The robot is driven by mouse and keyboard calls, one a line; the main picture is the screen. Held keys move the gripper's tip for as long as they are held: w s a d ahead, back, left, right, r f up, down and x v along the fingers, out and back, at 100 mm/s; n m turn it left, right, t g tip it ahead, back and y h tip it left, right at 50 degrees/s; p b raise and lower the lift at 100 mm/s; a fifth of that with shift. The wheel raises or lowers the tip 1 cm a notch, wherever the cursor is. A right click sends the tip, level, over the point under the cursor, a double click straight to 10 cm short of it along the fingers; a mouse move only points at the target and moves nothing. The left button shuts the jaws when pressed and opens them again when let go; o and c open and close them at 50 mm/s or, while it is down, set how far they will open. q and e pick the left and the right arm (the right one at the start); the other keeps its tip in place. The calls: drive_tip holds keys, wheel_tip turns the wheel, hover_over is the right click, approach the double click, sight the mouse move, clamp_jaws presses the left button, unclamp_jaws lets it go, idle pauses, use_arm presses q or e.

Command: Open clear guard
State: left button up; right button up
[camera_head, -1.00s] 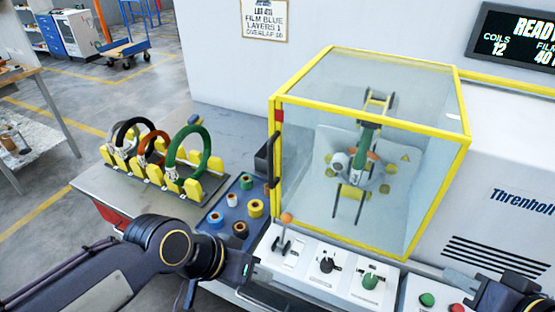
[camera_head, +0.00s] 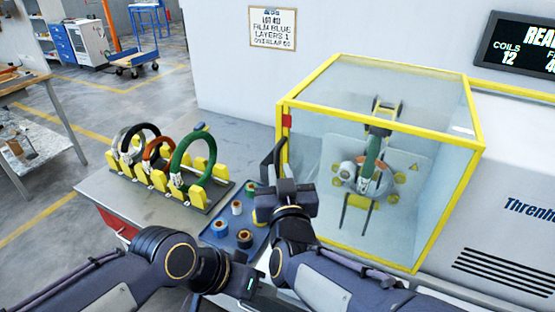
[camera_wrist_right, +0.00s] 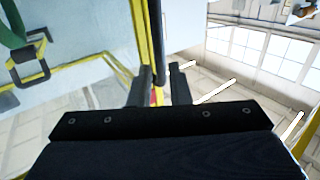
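The clear guard (camera_head: 425,170) is a yellow-framed transparent box on the machine, and it is closed. Its black upright handle (camera_wrist_right: 156,40) is on the left front edge of the frame. My right gripper (camera_head: 274,160) is at this handle. In the right wrist view its two fingers (camera_wrist_right: 162,85) stand apart, one on each side of the handle bar, with a gap visible beside the right finger. My left gripper (camera_head: 258,298) is low at the bottom edge of the head view, away from the guard; its fingers are not clear.
A rack of coils (camera_head: 165,170) stands on the grey table left of the guard. A blue tray (camera_head: 212,243) with several film rolls lies in front, partly covered by my arms. A green coil (camera_head: 372,160) sits inside the guard. My right arm hides the control panel.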

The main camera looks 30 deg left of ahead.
sight(278, 163)
drive_tip(key=x, duration=0.4)
drive_tip(key=shift+w+a+p, duration=0.3)
drive_tip(key=shift+p, duration=0.1)
drive_tip(key=shift+c, duration=0.4)
clamp_jaws()
